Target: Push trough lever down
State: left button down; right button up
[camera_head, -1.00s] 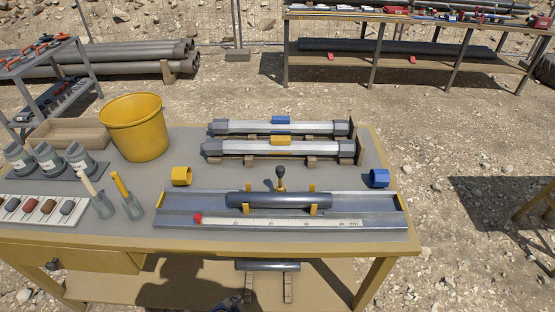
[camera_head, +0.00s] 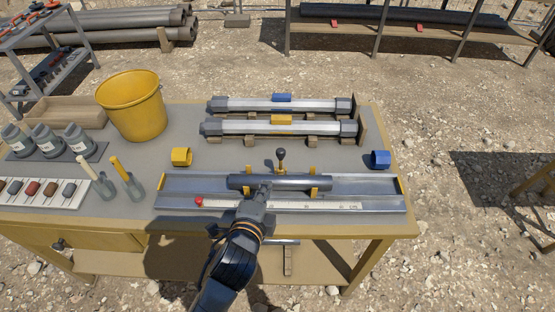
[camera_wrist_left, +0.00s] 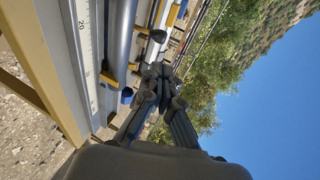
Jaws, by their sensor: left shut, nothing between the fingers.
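The trough lever (camera_head: 281,156) stands upright behind the trough, with a dark round knob on a yellow base. The metal trough (camera_head: 365,186) lies along the table's front, with a dark grey pipe (camera_head: 285,183) resting across yellow brackets in it. My left gripper (camera_head: 264,190) is shut and empty. It is over the front of the trough, in front of the pipe and to the left of the lever, and looks apart from the lever. The left wrist view shows the closed fingers (camera_wrist_left: 158,80) beside the pipe (camera_wrist_left: 119,40). My right gripper is out of view.
A white ruler strip (camera_head: 330,206) runs along the trough's front. A yellow ring (camera_head: 181,157) and a blue ring (camera_head: 380,159) stand at either side. Two pale tubes lie in stands behind. A yellow bucket (camera_head: 131,110) and bottles are at the left.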

aim_at(278, 153)
pick_arm(q)
jog(key=p+x, duration=0.2)
jog(key=x, duration=1.2)
jog(key=shift+a, duration=0.1)
jog(key=shift+w+r, duration=0.15)
jog(key=shift+w, duration=0.1)
jog(key=shift+w+r, duration=0.25)
jog(key=shift+w, duration=0.65)
jog(key=shift+w+f, duration=0.2)
jog(key=shift+w, duration=1.25)
jog(key=shift+a+f+b+x, duration=0.2)
jog(key=shift+b+x, duration=0.45)
jog(key=shift+x, duration=0.35)
jog(key=shift+a+f+b+x, duration=0.1)
jog(key=shift+a+b+x, duration=0.1)
jog(key=shift+b+x, duration=0.65)
jog(key=shift+w, duration=0.2)
